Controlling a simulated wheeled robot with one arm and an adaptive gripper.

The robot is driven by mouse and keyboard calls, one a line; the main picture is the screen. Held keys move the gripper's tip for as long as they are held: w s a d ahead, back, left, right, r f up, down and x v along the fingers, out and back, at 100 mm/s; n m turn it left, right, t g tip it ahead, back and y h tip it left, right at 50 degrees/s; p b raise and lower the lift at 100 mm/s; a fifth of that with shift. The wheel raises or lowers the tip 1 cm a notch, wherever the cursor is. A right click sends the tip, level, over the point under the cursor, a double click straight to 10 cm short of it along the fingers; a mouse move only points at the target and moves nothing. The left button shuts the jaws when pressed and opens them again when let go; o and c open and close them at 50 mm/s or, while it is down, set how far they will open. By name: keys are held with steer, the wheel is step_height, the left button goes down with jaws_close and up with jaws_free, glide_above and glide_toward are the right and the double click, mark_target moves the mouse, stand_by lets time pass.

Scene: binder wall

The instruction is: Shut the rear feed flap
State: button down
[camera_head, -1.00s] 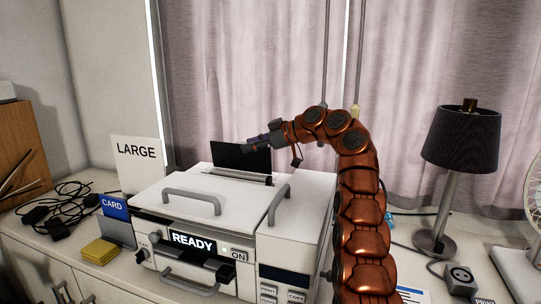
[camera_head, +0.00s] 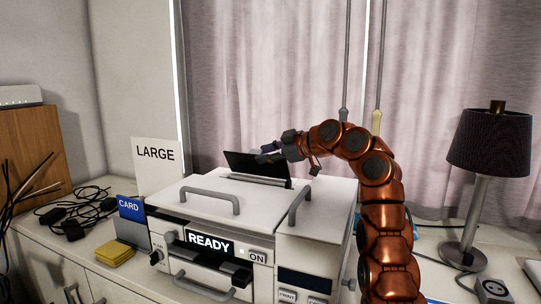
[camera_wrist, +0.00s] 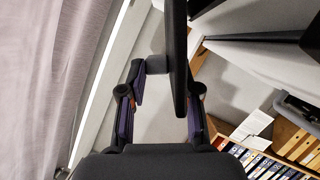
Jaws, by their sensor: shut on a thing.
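The rear feed flap (camera_head: 245,161) is a dark flat panel at the back of the white printer (camera_head: 200,195). It stands up from the slot behind the top lid and leans at a slant. My gripper (camera_head: 268,155) is at the flap's upper right edge, shut on it. In the wrist view the flap (camera_wrist: 178,55) shows nearly edge-on as a dark slab between the two fingers of my gripper (camera_wrist: 163,95). Part of the flap's upper edge is hidden behind the fingers in the head view.
A LARGE sign (camera_head: 156,155), a blue CARD holder (camera_head: 131,209) and yellow pads (camera_head: 115,254) stand left of the printer. Two grey handles (camera_head: 208,195) rise from its top. A dark lamp (camera_head: 488,143) stands at right. Curtains (camera_head: 280,70) hang close behind.

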steer(key=shift+s+a+f, duration=0.1)
steer(key=shift+s+f, duration=0.2)
stand_by(0.4)
steer(key=c, duration=0.9)
jaws_free()
steer(key=shift+c, duration=0.2)
steer(key=shift+r, duration=0.1)
steer(key=v, duration=1.2)
